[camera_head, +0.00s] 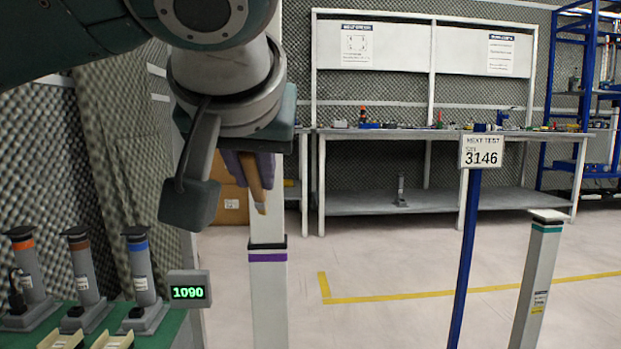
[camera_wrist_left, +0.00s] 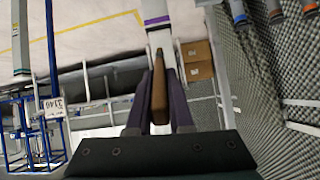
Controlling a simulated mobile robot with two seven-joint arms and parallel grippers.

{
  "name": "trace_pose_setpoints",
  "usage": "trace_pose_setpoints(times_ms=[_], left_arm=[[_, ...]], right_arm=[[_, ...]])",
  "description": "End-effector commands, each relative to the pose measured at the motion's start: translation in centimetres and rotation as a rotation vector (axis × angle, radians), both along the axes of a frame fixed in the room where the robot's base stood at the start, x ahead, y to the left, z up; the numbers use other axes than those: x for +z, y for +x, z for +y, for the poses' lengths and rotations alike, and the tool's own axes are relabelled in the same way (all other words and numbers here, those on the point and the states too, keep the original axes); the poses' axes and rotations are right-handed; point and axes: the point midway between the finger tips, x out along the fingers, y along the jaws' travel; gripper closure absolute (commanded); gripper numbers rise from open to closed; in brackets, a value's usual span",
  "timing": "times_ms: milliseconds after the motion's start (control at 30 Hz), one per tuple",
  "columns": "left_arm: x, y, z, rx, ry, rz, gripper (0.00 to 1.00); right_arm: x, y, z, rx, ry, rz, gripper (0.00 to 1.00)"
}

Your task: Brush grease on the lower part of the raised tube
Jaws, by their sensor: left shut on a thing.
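A pale upright tube (camera_head: 268,310) with a purple band stands in the middle of the head view. Its upper part runs up behind my left arm, which hides some of it. In the left wrist view the tube (camera_wrist_left: 154,10) shows at the top. My left gripper (camera_head: 250,168) is shut on a brown brush (camera_head: 252,182), seen between the fingers in the left wrist view (camera_wrist_left: 160,90). The brush's paler tip points down, in front of the tube above the purple band in the head view. I cannot tell whether it touches. My right gripper is not in view.
A green bench (camera_head: 165,335) at lower left holds several banded grey cylinders and a display (camera_head: 189,291) reading 1090. A blue post (camera_head: 466,250) carries a sign (camera_head: 482,151). A shorter teal-banded post (camera_head: 536,275) stands right. A workbench (camera_head: 440,202) is behind; open floor lies between.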

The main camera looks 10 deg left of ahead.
Motion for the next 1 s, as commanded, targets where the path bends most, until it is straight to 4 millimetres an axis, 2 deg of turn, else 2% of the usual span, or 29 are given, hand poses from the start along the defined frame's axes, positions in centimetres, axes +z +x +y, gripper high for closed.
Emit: trace_pose_setpoints(times_ms=[500, 1000], left_arm=[[0.0, 4.8, 1.4, 0.001, 0.0, 0.001, 1.0], [0.1, 5.3, 1.5, -0.001, 0.0, 0.001, 1.0]], right_arm=[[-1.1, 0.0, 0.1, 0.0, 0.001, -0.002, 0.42], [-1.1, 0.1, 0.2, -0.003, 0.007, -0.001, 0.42]])
